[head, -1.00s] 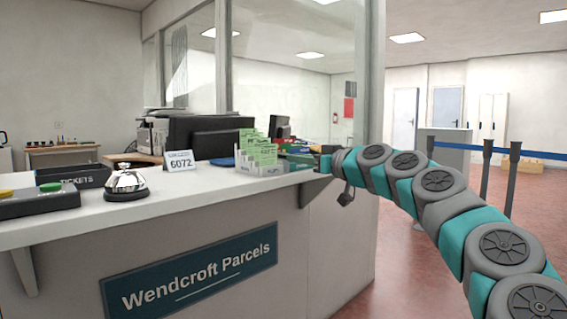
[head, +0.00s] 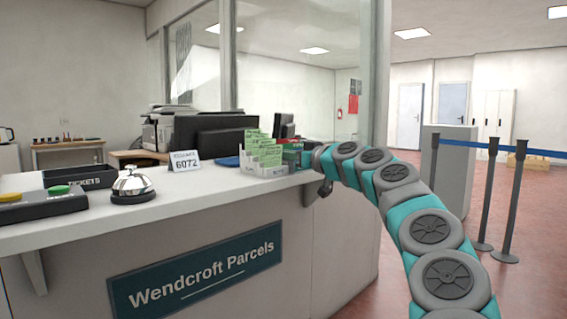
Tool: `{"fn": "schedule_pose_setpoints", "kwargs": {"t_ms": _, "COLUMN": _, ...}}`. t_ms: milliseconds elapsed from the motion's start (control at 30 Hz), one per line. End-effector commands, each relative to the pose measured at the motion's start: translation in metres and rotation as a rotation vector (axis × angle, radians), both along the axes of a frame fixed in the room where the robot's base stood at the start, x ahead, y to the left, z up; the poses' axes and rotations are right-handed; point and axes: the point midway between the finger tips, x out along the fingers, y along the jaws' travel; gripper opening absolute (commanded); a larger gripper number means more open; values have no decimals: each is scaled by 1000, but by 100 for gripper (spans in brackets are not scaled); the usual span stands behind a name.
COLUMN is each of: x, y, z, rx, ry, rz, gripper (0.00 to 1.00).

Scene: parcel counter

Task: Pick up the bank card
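I cannot make out a bank card in the head view. The white counter (head: 215,205) runs across the left and middle of the picture. A rack of green leaflets (head: 262,155) stands on the counter just left of my arm's end.
A silver bell (head: 133,186), a black tickets tray (head: 80,176), a button box (head: 40,201) and a number sign (head: 185,160) stand on the counter. A glass screen (head: 300,80) rises behind. Barrier posts (head: 487,190) with a blue belt stand at the right. Red floor is open between.

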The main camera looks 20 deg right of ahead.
Motion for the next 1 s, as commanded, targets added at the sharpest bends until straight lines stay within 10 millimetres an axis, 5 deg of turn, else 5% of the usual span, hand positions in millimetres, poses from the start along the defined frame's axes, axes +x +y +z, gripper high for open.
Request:
{"fn": "schedule_pose_setpoints", "kwargs": {"t_ms": 67, "x": 0, "y": 0, "z": 0, "rx": 0, "ry": 0, "rz": 0, "gripper": 18}}
{"fn": "schedule_pose_setpoints", "kwargs": {"t_ms": 233, "x": 0, "y": 0, "z": 0, "rx": 0, "ry": 0, "rz": 0, "gripper": 0}}
{"fn": "schedule_pose_setpoints", "kwargs": {"t_ms": 1000, "x": 0, "y": 0, "z": 2, "rx": -1, "ry": 0, "rz": 0, "gripper": 0}}
